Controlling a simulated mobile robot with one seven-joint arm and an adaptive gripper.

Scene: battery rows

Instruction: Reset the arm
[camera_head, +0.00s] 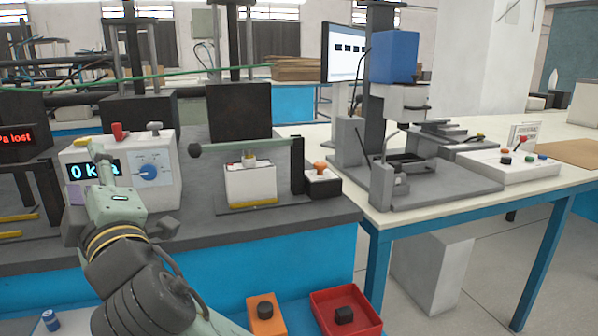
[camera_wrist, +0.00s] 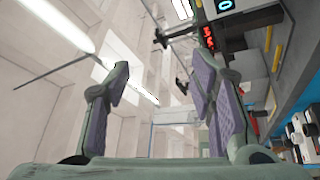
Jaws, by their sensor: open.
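My arm rises from the bottom left of the head view, in front of a white pressure box (camera_head: 150,190) with a blue dial and a "0 k…" display that the arm partly covers. In the wrist view my gripper (camera_wrist: 160,78) is open, with its two purple-padded fingers wide apart. Nothing is between the fingers. The wrist camera looks up past them to the ceiling and a bright lamp. In the head view the fingertips are hard to make out.
Right of the arm, a white block (camera_head: 251,186) stands under a green-handled lever (camera_head: 240,146) on the dark bench. A press station (camera_head: 400,120) stands on the white table. A red tray (camera_head: 358,327) and an orange box (camera_head: 277,325) sit low in front.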

